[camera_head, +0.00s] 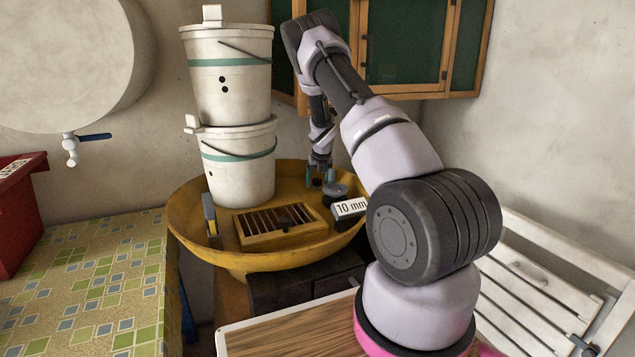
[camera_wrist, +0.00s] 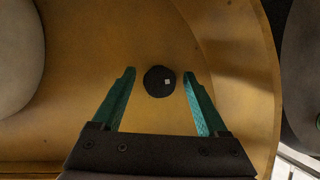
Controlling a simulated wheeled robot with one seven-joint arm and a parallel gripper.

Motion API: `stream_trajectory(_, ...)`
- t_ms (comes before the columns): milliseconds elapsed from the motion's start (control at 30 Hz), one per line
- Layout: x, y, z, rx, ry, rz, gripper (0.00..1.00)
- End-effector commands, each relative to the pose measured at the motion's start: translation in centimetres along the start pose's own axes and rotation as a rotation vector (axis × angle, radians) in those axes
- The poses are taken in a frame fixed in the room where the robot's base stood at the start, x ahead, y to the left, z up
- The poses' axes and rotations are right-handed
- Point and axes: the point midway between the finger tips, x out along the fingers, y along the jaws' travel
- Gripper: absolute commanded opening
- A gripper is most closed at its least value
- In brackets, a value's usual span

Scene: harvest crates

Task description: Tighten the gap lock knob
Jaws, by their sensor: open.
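A round black knob (camera_wrist: 159,81) with a small white mark on top shows in the wrist view, against the yellow basin. My gripper (camera_wrist: 158,75) is open, its two teal fingers apart on either side of the knob in the picture, with bare space on both sides. I cannot tell how far above the knob the fingertips are. In the head view my gripper (camera_head: 319,178) points down into the back of the basin, and a small dark thing shows between its fingers. A 10 mm label block (camera_head: 349,208) stands to the right.
The yellow basin (camera_head: 185,230) also holds a slatted wooden frame (camera_head: 280,238) with a dark knob-like piece, a grey round piece (camera_head: 336,189) beside my gripper, and two stacked white buckets (camera_head: 238,165) close on the left. A green-paned cabinet (camera_head: 405,45) hangs behind.

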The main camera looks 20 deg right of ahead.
Motion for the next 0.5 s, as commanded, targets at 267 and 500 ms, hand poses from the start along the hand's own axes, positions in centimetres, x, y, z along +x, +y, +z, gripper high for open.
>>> stream_trajectory(267,-0.02,0.00,-0.02,0.000,0.000,0.000,0.00)
stream_trajectory(500,-0.02,0.07,-0.03,0.013,0.001,-0.007,0.00)
